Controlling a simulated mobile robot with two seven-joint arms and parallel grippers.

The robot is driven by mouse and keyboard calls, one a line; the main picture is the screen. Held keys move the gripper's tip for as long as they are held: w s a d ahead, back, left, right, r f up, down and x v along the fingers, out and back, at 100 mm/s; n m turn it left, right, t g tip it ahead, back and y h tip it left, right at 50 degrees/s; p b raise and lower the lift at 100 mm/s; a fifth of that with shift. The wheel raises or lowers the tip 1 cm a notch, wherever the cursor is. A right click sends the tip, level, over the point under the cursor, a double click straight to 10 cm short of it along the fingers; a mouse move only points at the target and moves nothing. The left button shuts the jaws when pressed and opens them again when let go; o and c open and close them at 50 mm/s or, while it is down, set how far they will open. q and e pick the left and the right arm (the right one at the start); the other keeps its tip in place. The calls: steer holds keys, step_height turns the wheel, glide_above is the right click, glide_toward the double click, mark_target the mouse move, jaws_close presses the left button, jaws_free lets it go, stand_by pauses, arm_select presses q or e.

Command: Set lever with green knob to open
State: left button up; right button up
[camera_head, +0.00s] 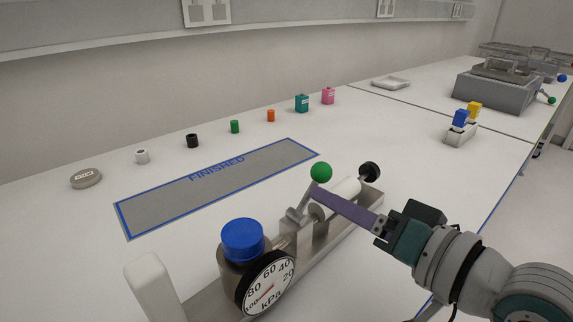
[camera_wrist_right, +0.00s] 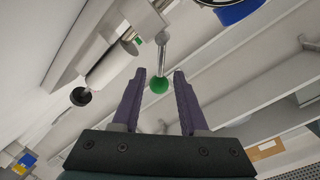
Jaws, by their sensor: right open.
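The green knob (camera_head: 321,172) tops a short metal lever (camera_head: 305,200) on the vacuum fixture, and the lever stands up at a tilt in the head view. My right gripper (camera_head: 318,194) comes in from the right, with its purple fingers close to the knob. In the right wrist view the open fingers (camera_wrist_right: 159,82) stand on either side of the green knob (camera_wrist_right: 159,84), with gaps visible on both sides. I cannot tell whether the knob lies fully between the fingertips in depth. My left gripper is not in view.
The fixture carries a pressure gauge (camera_head: 266,283), a blue cap (camera_head: 242,239) and a white cylinder with a black knob (camera_head: 370,172). Behind it lies a grey FINISHED mat (camera_head: 150,209). Several small coloured parts line the wall. The white table to the right is mostly clear.

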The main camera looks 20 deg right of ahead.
steer(key=shift+v, duration=2.35)
steer(key=shift+p, duration=0.35)
